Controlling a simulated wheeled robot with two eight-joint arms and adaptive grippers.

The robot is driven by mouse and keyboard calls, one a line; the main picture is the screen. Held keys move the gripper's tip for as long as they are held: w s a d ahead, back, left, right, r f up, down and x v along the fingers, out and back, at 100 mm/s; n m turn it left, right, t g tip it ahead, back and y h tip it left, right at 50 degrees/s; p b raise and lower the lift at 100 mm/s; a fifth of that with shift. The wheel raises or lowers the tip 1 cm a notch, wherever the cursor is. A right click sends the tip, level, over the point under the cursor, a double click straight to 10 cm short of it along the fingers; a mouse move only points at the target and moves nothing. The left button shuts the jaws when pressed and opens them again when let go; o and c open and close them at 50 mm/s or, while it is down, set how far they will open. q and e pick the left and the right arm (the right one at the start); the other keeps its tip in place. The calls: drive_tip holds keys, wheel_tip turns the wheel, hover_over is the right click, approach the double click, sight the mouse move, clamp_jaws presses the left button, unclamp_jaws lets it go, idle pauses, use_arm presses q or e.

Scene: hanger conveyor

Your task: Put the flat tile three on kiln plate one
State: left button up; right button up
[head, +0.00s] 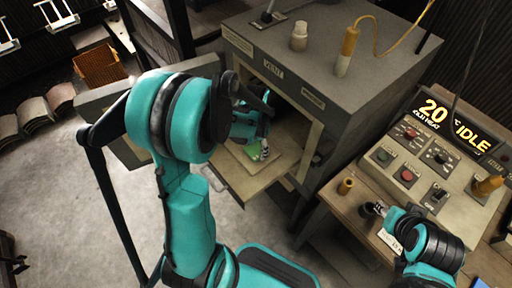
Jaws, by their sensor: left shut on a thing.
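My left arm reaches over to the open front of the grey kiln (300,62). My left gripper (262,154) is small in the picture and partly hidden by its own arm. It is shut on a green flat tile (252,151), at or just above a pale plate (240,166) in the kiln opening. I cannot tell whether the tile touches the plate, and no number is readable on either. My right gripper (379,209) is over the bench by the control panel, and its fingers are too small to judge.
The control panel (440,150) reads 20 and IDLE. A brass-coloured cylinder (346,186) stands on the bench. A jar (299,36) and a yellow-capped post (347,52) are on the kiln top. An orange crate (98,66) and curved tiles (34,115) are at the far left.

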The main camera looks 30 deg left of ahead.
use_arm(q)
drive_tip(key=shift+f, duration=0.2)
drive_tip(key=o, duration=1.2)
drive_tip(key=shift+o, duration=0.2)
drive_tip(key=shift+r, duration=0.1)
